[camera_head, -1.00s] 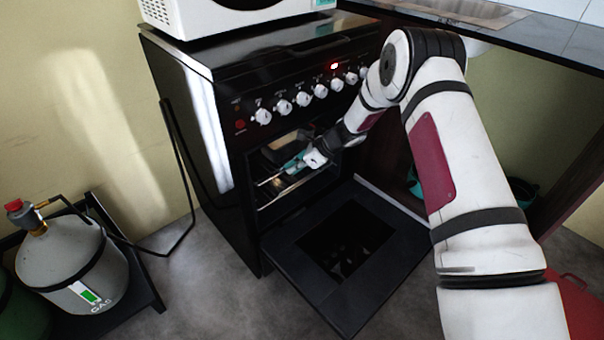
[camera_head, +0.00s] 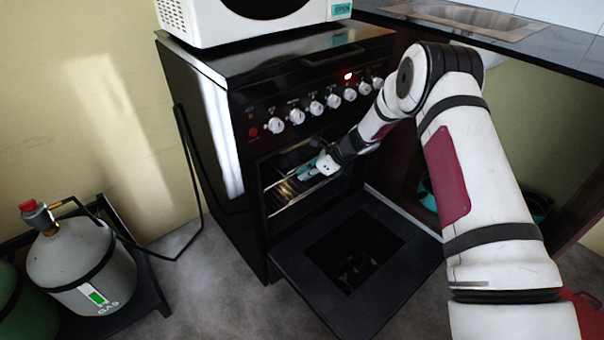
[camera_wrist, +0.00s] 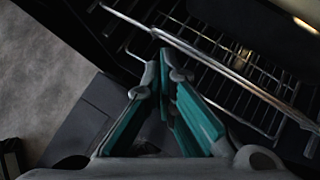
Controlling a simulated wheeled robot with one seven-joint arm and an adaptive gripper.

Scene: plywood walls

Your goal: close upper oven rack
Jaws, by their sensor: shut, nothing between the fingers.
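The black oven (camera_head: 215,150) stands against the wall with its door (camera_head: 290,268) folded down open. The upper rack, a wire rack (camera_head: 285,196), is in the oven opening in the head view. In the wrist view the wire rack (camera_wrist: 215,62) fills the upper right, with its thick front bar running diagonally. My gripper (camera_head: 305,174) is at the oven opening, by the rack. In the wrist view my gripper (camera_wrist: 165,65) has teal finger pads, its tips together and close to the rack's front bar. I cannot tell whether they touch it. Nothing is held.
Control knobs (camera_head: 316,108) line the oven front above the opening. A white microwave (camera_head: 250,18) sits on top. A grey gas cylinder (camera_head: 85,265) stands at the left. The floor between cylinder and oven is mostly clear. A counter with a sink (camera_head: 485,18) is at the right.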

